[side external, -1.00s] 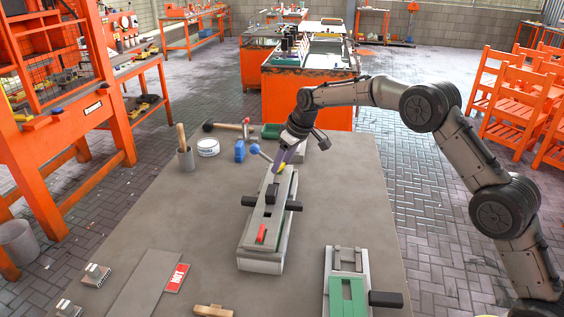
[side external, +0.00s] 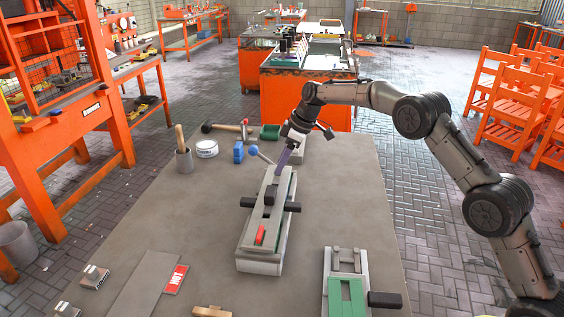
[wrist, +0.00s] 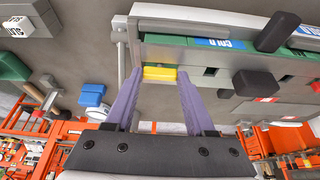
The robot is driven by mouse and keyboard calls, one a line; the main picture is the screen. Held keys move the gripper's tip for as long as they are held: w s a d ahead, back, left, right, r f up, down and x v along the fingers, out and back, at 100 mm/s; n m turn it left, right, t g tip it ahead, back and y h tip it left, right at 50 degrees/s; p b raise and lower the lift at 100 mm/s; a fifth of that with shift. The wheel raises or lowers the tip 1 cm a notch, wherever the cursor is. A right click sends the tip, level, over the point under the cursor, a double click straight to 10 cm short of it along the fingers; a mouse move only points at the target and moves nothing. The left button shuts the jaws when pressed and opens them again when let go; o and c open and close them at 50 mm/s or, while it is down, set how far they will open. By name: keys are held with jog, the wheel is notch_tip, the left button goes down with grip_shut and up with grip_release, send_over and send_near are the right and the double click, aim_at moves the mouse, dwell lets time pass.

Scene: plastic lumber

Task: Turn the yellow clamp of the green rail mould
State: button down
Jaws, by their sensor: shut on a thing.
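The green rail mould (side external: 252,250) is a long grey block with green inside, lying lengthwise on the table in the side external view. Its end also shows in the wrist view (wrist: 180,40), with green strips and a blue label. The yellow clamp (wrist: 160,73) sits at the mould's edge, between my purple fingers in the wrist view. My gripper (wrist: 158,76) is shut on it. In the side external view my gripper (side external: 279,170) points down at the mould's far end, and its fingers hide the clamp.
Black handles (side external: 293,207) stick out from the mould's sides. A second mould with a green insert (side external: 347,297) stands at the front right. The table's left middle is clear.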

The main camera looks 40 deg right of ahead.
jog(key=shift+f, duration=0.1)
jog(key=shift+c, duration=1.2)
grip_release()
jog(key=v, duration=1.4)
jog(key=shift+w+a, duration=0.1)
